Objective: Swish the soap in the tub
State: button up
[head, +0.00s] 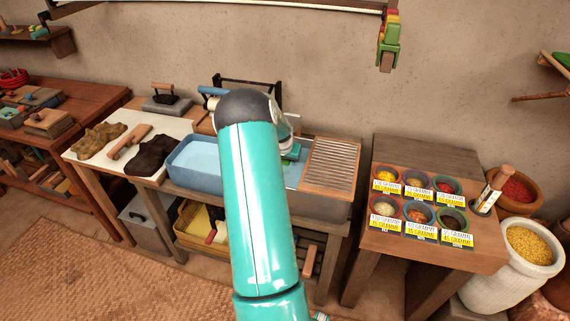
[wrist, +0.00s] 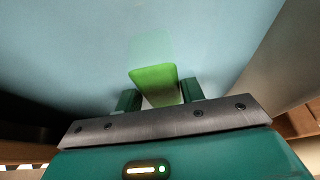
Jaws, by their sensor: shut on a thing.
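A bright green bar of soap (wrist: 153,78) is held between the two dark green fingers of my gripper (wrist: 160,95) in the wrist view. Its far part looks paler, as if under the water. The blue tub (head: 192,182) stands on the bench in the head view, with light blue water inside. My arm crosses in front of the tub and hides its middle. In the head view a little green shows beside my wrist, over the water at the right; whether it is soap or finger I cannot tell.
A slatted wooden board (head: 330,165) lies right of the water. Dark lumps and a wooden roller (head: 128,142) lie on the white top at left. A side table (head: 420,150) holds several small labelled bowls. A dark rack stands behind my wrist.

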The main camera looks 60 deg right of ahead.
jog(key=shift+s+a, duration=0.25)
jog(key=shift+a, duration=1.4)
jog(key=shift+s+a, duration=0.3)
jog(key=shift+a, duration=1.3)
jog(key=shift+s+a, duration=0.25)
jog(key=shift+a, duration=1.4)
jog(key=d, duration=0.3)
jog(key=w+d, duration=0.1)
jog(key=d, duration=0.6)
jog(key=shift+w, duration=0.3)
jog(key=shift+s+a, duration=0.2)
jog(key=shift+a, duration=1.1)
jog(key=shift+s+a, duration=0.2)
jog(key=shift+a, duration=1.05)
notch_tip(320, 180, up, 17)
jog(key=shift+s, duration=0.1)
